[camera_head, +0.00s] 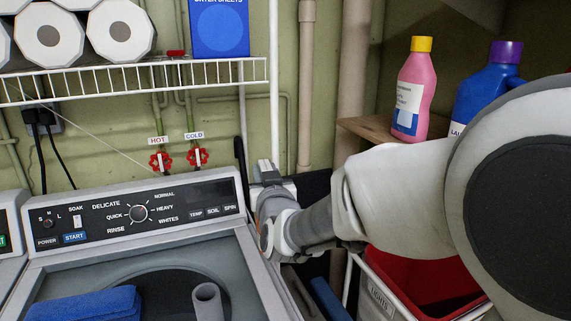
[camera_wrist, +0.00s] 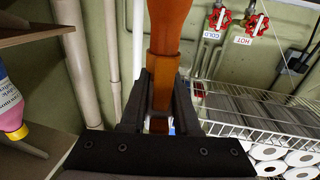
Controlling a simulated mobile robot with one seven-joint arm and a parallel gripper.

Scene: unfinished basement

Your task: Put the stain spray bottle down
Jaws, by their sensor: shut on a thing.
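My gripper (camera_wrist: 160,105) is shut on an orange-brown, narrow-necked thing (camera_wrist: 170,30), which I take to be the stain spray bottle. It sits between the two dark fingers, and its far part runs out of the top of the wrist view. In the head view my gripper (camera_head: 268,175) is beside the right end of the washer's control panel, in front of the wall. The bottle is not clear there, as my wrist and arm hide most of that spot. I see no label on it.
A wire rack (camera_head: 140,82) carries paper rolls. A wooden shelf (camera_head: 375,133) bears a pink bottle (camera_head: 414,90) and a blue bottle (camera_head: 485,92). A red-lined basket (camera_head: 420,282) is below my arm.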

